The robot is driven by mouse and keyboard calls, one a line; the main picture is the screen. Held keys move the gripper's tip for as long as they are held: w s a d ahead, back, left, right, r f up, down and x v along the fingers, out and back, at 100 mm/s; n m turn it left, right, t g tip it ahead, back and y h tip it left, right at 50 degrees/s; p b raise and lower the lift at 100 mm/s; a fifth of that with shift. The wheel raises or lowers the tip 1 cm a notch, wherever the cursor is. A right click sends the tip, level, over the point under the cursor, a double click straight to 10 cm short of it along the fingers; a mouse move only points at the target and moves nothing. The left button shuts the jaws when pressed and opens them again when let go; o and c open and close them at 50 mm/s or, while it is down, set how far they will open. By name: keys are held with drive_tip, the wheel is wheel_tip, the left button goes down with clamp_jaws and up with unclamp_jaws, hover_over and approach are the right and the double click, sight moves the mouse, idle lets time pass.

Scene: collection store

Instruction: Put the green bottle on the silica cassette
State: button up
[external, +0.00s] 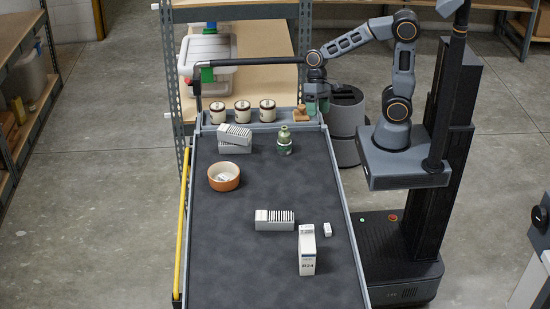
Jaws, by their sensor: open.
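The green bottle (284,140) stands upright on the dark cart top, near its back right. A white slotted cassette (274,220) lies alone at mid-table. Two similar white slotted blocks (235,140) are stacked at the back left of the bottle. I cannot read which of these is labelled silica. My gripper (316,106) is open and empty, above the back right corner of the cart, to the right of the bottle and apart from it. Its fingertips are small and hard to make out.
A terracotta bowl (223,178) with white pieces inside stands left. A tall white box (307,252) and a small white block (327,230) are front right. Three lidded jars (242,112) and a wooden piece (301,113) sit on the back ledge. The cart's centre (255,190) is clear.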

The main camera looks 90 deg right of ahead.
drive_tip(key=s+r+n+t+h, duration=0.3)
drive_tip(key=s+r+n+h, duration=0.1)
drive_tip(key=n, duration=0.4)
drive_tip(key=shift+s+d+t+h, duration=0.3)
drive_tip(key=shift+s+t+h, duration=0.1)
drive_tip(key=shift+s+h, duration=0.15)
idle(0.6)
